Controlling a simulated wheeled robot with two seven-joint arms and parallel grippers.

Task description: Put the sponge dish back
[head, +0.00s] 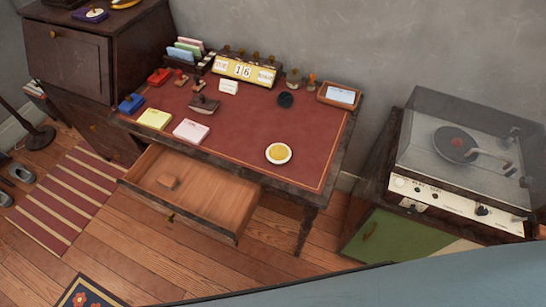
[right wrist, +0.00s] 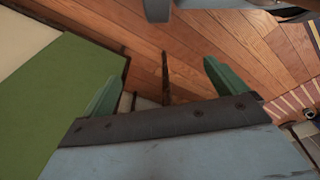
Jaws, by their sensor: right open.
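The sponge dish (head: 278,153), a round white dish with a yellow sponge in it, sits on the right front part of the red desk top (head: 240,130). Nothing touches it. My right gripper (right wrist: 166,62) shows in the right wrist view with its two green fingers wide apart and nothing between them. Wooden floor and a green panel lie beyond the fingers, so it is away from the dish. My left gripper is in neither view.
Stamps, note pads, a calendar (head: 244,70) and a wooden tray (head: 340,95) line the desk's back and left. A record player (head: 460,150) stands at right. Desk room around the dish is clear.

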